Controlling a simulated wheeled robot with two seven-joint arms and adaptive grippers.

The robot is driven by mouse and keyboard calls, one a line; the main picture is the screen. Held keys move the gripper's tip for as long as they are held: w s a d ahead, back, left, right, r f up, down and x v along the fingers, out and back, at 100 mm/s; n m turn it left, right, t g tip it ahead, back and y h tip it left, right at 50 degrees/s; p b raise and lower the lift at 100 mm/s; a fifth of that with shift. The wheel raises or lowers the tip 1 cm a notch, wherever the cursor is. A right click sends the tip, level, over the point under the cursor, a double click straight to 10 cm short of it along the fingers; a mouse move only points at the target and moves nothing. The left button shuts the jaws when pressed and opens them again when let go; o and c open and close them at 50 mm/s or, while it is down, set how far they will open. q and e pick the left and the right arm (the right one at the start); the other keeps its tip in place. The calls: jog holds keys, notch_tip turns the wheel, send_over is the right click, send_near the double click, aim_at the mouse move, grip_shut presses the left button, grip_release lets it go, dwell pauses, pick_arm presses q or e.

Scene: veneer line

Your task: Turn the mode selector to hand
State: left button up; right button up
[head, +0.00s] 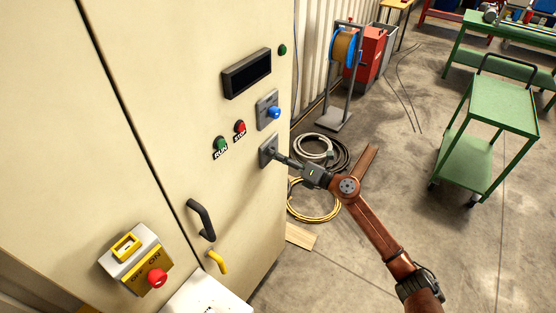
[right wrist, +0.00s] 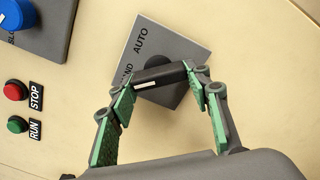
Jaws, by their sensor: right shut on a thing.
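The mode selector's grey plate (head: 264,147) is on the cream cabinet front, below the blue knob. In the right wrist view the plate (right wrist: 186,46) reads AUTO, and a second label, partly hidden, shows "AND". The selector's black handle (right wrist: 168,75) has a white mark at its left end, beside the "AND" label. My right gripper (head: 275,155) reaches it from the right. In the right wrist view its green-padded fingers (right wrist: 161,79) are shut on the handle, one at each end. My left gripper is not in view.
Red STOP (head: 240,127) and green RUN (head: 221,144) buttons sit left of the selector; a blue knob (head: 274,112) is above. A black handle (head: 201,220) and yellow lever (head: 217,262) are below. Cable coils (head: 314,207) lie on the floor; a green cart (head: 470,160) stands right.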

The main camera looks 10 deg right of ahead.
jog(key=shift+f+n, duration=0.2)
jog(key=shift+n, duration=0.2)
jog(key=shift+b, duration=0.3)
jog(key=o, duration=1.2)
jog(key=shift+r, duration=0.15)
jog(key=shift+c, duration=0.2)
jog(key=v, duration=1.2)
